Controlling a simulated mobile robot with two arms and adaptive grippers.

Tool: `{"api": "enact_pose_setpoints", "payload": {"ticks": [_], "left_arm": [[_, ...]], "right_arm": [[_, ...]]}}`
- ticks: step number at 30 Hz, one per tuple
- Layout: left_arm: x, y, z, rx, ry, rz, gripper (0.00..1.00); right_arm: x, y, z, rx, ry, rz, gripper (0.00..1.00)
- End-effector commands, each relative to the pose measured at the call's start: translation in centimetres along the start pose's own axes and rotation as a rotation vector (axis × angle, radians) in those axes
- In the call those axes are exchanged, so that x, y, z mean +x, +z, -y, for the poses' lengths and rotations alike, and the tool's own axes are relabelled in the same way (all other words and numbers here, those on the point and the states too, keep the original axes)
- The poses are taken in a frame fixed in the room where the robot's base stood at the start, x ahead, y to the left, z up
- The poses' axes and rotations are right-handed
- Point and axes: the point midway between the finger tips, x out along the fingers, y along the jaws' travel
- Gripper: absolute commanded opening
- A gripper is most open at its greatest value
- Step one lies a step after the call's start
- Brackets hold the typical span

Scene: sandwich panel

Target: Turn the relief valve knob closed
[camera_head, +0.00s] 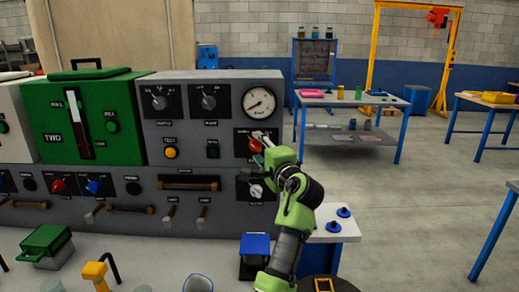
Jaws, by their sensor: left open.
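A grey control panel (225,137) stands at the middle left. Below its round gauge (259,101), a red knob (254,146) sits on a dark plate. A pale knob (256,191) sits on another dark plate lower down. The labels are too small to read, so I cannot tell which knob is the relief valve. My left gripper (262,138) is open at the red knob, partly covering it and its plate. I cannot tell whether the fingers touch the knob. My right gripper is not in view.
Left on the panel are a green unit (88,120), several knobs and horizontal handles. The counter in front holds a green box (46,246), a yellow fixture (95,273) and a blue-topped block (255,245). Open floor lies right, with a blue-legged workbench (352,101) behind.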

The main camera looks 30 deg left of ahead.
Motion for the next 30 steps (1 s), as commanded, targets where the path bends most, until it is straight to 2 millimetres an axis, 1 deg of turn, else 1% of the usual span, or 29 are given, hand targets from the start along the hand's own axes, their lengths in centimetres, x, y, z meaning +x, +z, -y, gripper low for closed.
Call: {"api": "enact_pose_setpoints", "payload": {"ticks": [2,5,15,18,22,30], "left_arm": [[-0.1,0.0,0.0,0.0,-0.001,0.0,0.43],[-0.6,-0.1,0.0,0.001,0.0,-0.001,0.43],[-6.0,-0.1,-0.1,0.0,0.001,-0.002,0.43],[-7.0,-0.1,-0.1,0.001,0.001,-0.001,0.43],[-7.5,0.0,0.0,0.0,0.0,0.0,0.43],[-7.5,0.0,0.0,0.0,0.0,0.0,0.43]], "right_arm": [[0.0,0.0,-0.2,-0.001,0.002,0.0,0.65],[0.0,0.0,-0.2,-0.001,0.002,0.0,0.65],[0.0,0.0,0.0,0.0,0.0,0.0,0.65],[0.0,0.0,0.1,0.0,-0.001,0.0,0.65],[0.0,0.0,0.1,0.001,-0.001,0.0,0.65],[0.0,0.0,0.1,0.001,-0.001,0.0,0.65]]}}
